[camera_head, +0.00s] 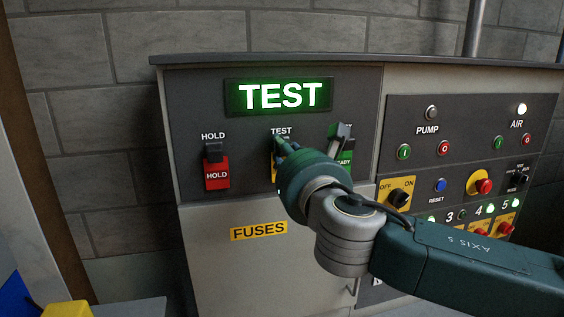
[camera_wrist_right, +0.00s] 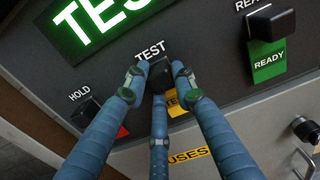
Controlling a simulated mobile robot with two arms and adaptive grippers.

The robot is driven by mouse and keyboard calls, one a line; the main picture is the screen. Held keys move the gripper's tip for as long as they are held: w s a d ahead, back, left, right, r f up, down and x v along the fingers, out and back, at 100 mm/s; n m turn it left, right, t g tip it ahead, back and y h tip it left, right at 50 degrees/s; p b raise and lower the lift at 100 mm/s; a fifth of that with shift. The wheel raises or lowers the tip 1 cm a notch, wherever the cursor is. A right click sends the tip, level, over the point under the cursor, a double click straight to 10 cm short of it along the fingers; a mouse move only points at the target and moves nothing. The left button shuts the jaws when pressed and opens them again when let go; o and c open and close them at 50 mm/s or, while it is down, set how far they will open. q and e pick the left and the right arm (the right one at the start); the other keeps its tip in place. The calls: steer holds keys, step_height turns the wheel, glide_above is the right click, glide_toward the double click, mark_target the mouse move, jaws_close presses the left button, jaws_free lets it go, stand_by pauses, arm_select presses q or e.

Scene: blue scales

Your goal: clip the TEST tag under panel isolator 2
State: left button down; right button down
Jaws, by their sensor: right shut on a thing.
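The TEST tag, yellow with a black clip, hangs under the TEST label on the dark board, between the two other tags. Its yellow part (camera_wrist_right: 176,104) shows partly in the right wrist view, and a narrow strip shows in the head view (camera_head: 274,166). My right gripper (camera_wrist_right: 157,84) is shut on its black clip, with blue fingers around it. In the head view the gripper (camera_head: 281,147) is mostly hidden behind my wrist. The tag still appears to be at its place on the board. Isolator 2 is not visible; my right arm covers that part of the panel. My left gripper is not in view.
A red HOLD tag (camera_head: 217,174) hangs left and a green READY tag (camera_wrist_right: 268,62) right of the TEST tag. A lit TEST sign (camera_head: 284,96) is above. The control panel at right has a yellow OFF/ON switch (camera_head: 396,193) and isolators numbered 3, 4 and 5.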

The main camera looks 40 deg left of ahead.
steer(key=shift+d, duration=0.2)
steer(key=shift+b+v, duration=0.4)
steer(key=shift+v, duration=2.35)
